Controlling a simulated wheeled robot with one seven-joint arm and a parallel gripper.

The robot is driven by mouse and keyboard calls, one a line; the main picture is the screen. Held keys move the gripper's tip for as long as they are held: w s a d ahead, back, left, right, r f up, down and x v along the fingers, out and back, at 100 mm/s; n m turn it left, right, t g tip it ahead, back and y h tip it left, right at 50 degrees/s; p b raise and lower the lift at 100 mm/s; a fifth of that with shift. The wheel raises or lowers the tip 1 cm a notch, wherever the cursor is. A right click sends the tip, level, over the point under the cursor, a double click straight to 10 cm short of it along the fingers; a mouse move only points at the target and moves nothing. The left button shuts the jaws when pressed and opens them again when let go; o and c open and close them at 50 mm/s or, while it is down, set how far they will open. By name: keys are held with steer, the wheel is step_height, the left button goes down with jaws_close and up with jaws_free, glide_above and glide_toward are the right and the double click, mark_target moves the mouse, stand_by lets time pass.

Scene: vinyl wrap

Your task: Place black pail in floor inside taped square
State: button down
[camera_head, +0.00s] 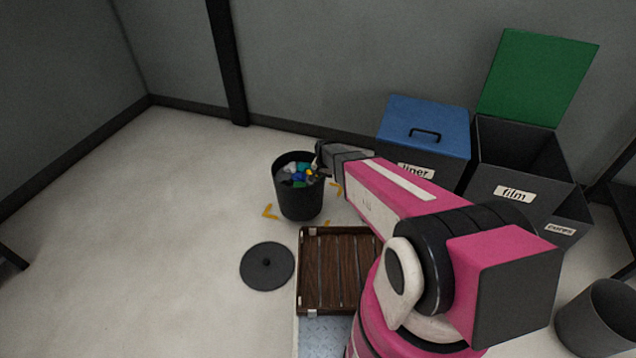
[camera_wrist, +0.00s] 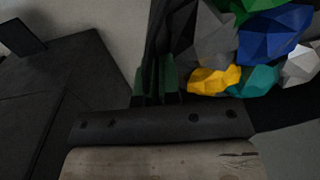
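The black pail (camera_head: 300,200) stands upright, filled with crumpled pieces in blue, green, yellow, grey and white. Yellow tape corner marks (camera_head: 270,211) show on the floor around its base; the back left part of the square is hidden behind it. I cannot tell whether the base touches the floor. My gripper (camera_head: 319,161) is at the pail's right rim. In the wrist view, the fingers (camera_wrist: 160,82) are close together, with the dark pail wall seemingly between them. The pail's coloured contents (camera_wrist: 250,50) lie to their right.
A round black lid (camera_head: 267,266) lies on the floor at front left. A wooden slatted platform (camera_head: 338,270) is in front of the pail. A blue-lidded bin (camera_head: 425,130) and a green-lidded film bin (camera_head: 515,150) stand at right. A grey bucket (camera_head: 598,318) is far right.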

steer(key=w+d+f, duration=0.3)
steer(key=w+f, duration=0.4)
steer(key=f, duration=0.1)
steer(key=shift+d+f, duration=0.2)
steer(key=shift+f, duration=0.15)
steer(key=shift+w+f, duration=0.15)
steer(key=c, duration=1.3)
jaws_free()
steer(key=shift+c, duration=0.2)
step_height(320, 180, up, 12)
steer(key=s+d+r+n, duration=0.1)
steer(key=s+d+r, duration=0.3)
steer(key=s+r, duration=0.3)
steer(key=s+d+r+n, duration=0.1)
steer(key=s+d+r, duration=0.3)
steer(key=s+r, duration=0.3)
steer(key=s+d+r+n, duration=0.2)
steer(key=s+d+r, duration=0.2)
steer(key=s, duration=0.9)
step_height(320, 180, up, 4)
steer(key=shift+s+d+f+h, duration=0.1)
steer(key=shift+s+d+h, duration=0.15)
steer(key=shift+d+h, duration=0.1)
